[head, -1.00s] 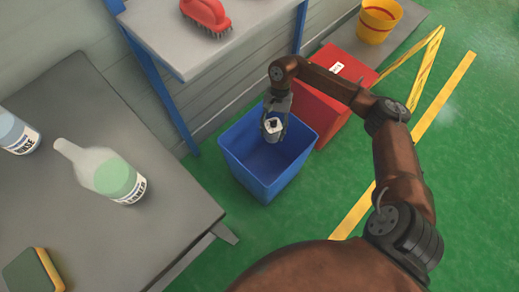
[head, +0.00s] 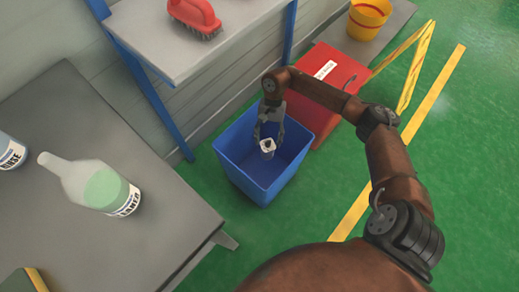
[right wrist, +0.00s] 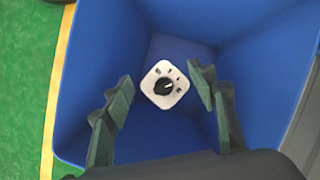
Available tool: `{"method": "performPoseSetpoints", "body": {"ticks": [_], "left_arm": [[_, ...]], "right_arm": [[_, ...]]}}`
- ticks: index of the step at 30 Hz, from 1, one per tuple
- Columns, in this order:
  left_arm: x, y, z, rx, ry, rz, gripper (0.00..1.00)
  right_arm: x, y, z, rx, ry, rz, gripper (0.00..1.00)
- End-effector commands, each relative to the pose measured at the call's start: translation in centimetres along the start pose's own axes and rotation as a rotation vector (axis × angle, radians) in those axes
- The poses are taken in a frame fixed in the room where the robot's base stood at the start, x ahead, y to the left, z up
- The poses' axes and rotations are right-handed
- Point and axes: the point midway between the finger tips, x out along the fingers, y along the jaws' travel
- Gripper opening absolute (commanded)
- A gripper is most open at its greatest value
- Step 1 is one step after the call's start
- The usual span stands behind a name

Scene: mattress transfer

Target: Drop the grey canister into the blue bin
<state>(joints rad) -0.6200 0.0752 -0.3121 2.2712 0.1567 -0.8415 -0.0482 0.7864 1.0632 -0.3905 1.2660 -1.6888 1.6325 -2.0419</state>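The blue bin (head: 240,172) stands on the green floor, and its inside also fills much of the right wrist view (right wrist: 258,50). My right gripper (head: 268,138) points down into the bin's mouth. Its fingers are spread, with a gap on both sides of the canister in the right wrist view (right wrist: 160,84). The small grey canister (head: 267,149) is inside the bin's outline, just below the fingertips. In the right wrist view its pale square top with a black knob (right wrist: 165,86) shows; I cannot tell if it rests on the bin floor. My left gripper is out of view.
A red box (head: 328,98) stands close behind the bin. A grey table (head: 150,235) at left holds a bottle with green contents (head: 92,184). A shelf (head: 180,55) with a red brush (head: 195,15) is above. Green floor is open in front.

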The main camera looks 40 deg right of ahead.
Motion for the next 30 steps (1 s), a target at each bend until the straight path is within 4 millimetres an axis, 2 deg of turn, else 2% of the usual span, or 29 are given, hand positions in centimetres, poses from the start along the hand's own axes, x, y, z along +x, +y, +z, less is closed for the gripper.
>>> {"method": "performPoseSetpoints", "body": {"ticks": [4,14,17,30], "left_arm": [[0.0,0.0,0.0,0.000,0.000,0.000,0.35],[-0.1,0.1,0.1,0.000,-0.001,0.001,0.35],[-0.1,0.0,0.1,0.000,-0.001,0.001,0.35],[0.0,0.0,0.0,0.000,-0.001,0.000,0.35]], "right_arm": [[0.0,0.0,0.0,0.000,0.000,0.000,0.64],[-0.3,0.0,0.0,0.000,0.001,0.001,0.64],[-1.4,0.0,-0.1,0.000,0.002,0.001,0.64],[-9.9,0.0,-0.1,0.000,0.002,0.000,0.64]]}}
